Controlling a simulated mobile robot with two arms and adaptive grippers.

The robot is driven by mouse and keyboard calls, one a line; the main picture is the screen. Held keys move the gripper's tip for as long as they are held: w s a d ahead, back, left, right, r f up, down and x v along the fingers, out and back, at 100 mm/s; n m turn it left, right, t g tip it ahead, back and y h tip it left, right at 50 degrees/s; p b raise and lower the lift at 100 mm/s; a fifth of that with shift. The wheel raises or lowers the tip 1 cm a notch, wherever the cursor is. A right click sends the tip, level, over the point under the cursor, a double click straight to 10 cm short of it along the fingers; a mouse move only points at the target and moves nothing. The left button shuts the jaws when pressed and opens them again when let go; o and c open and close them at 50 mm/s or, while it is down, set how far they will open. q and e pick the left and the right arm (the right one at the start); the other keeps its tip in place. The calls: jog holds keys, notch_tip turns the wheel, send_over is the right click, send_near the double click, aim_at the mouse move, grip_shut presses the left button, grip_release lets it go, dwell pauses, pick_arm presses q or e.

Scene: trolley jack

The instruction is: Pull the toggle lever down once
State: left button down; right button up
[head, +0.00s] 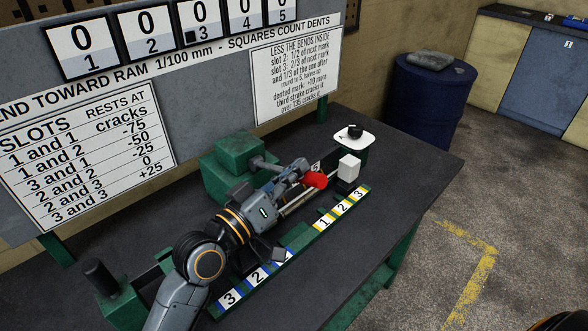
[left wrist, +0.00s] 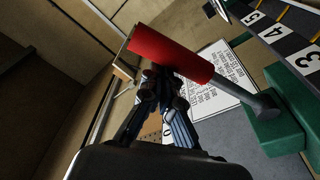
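The toggle lever has a grey rod (left wrist: 235,82) with a red grip (left wrist: 168,52), and the rod joins a green block (left wrist: 275,115) in the left wrist view. In the head view the red grip (head: 316,180) shows at the tip of my left gripper (head: 300,172), and the green housing (head: 228,165) stands behind it. In the left wrist view my left gripper (left wrist: 161,80) has its fingers close together, with their tips at the red grip, which partly covers them. Whether they touch it is unclear. My right gripper is not in view.
A green bench strip (head: 297,240) with numbered tiles runs along the front. A white block (head: 348,168) and a black knob on a white plate (head: 354,134) are right of the lever. Signboards stand behind. A blue drum (head: 428,105) stands beyond the dark bench (head: 425,165).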

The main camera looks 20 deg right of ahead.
pick_arm(q)
jog(key=shift+s+d+f, duration=0.15)
jog(key=shift+f, duration=0.6)
notch_tip(320, 180, up, 5)
jog(key=w+p, duration=0.1)
jog(key=p, duration=0.3)
jog(key=w+b+v, duration=0.1)
jog(key=b+v, duration=0.2)
jog(key=v, duration=0.6)
jog(key=shift+a, duration=0.55)
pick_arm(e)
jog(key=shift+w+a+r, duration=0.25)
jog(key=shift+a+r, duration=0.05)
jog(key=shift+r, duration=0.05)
pick_arm(q)
jog(key=shift+s, duration=0.2)
